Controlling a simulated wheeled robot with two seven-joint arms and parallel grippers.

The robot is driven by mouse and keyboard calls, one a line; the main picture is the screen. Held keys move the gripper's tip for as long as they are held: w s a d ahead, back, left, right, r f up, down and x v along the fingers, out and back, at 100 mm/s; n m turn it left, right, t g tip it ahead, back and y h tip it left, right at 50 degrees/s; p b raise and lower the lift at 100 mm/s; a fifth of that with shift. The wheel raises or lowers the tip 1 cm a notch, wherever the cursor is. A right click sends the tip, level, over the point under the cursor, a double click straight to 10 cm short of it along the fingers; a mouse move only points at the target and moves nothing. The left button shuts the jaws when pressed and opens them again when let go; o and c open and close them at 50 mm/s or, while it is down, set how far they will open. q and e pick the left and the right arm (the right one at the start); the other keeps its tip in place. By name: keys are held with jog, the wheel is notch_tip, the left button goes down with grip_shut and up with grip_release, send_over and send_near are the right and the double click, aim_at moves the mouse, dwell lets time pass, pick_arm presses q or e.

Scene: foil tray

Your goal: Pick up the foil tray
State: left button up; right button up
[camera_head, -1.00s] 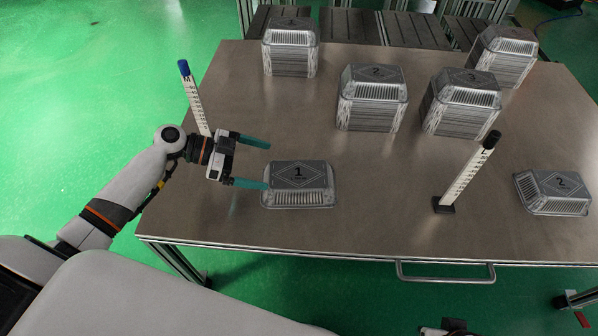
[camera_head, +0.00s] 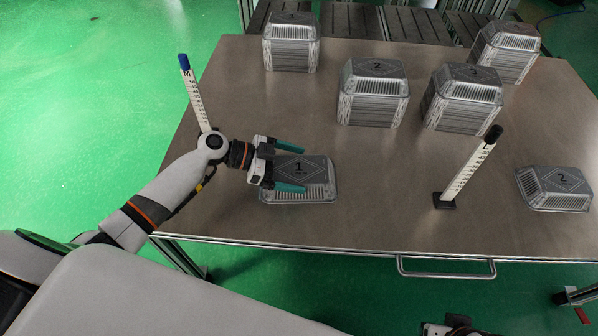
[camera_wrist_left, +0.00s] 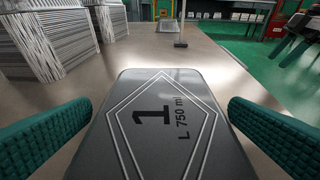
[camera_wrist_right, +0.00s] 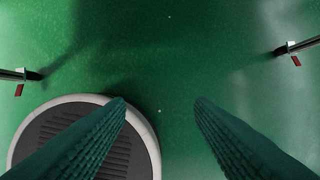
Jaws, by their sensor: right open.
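A foil tray marked 1 (camera_head: 312,170) lies upside down on the steel table near its front left part. In the left wrist view the tray's lid-like flat base (camera_wrist_left: 185,100) reads "1 L 750 ml". My left gripper (camera_head: 303,169) is open, with one green finger toward each side of the tray; the fingers appear apart from it in the left wrist view. The gripper's body hides the tray's left end. My right gripper (camera_wrist_right: 160,105) is open and empty over the green floor, away from the table. A second single tray marked 2 (camera_head: 560,184) lies at the right.
Several stacks of foil trays, such as one marked 2 (camera_head: 373,95), stand along the back. A ruler post with a black top (camera_head: 465,175) stands right of the near tray. Another with a blue top (camera_head: 193,95) stands left, beside my left arm.

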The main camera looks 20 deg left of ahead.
pick_arm(q)
jog(key=c, duration=0.6)
jog(key=shift+c, duration=0.2)
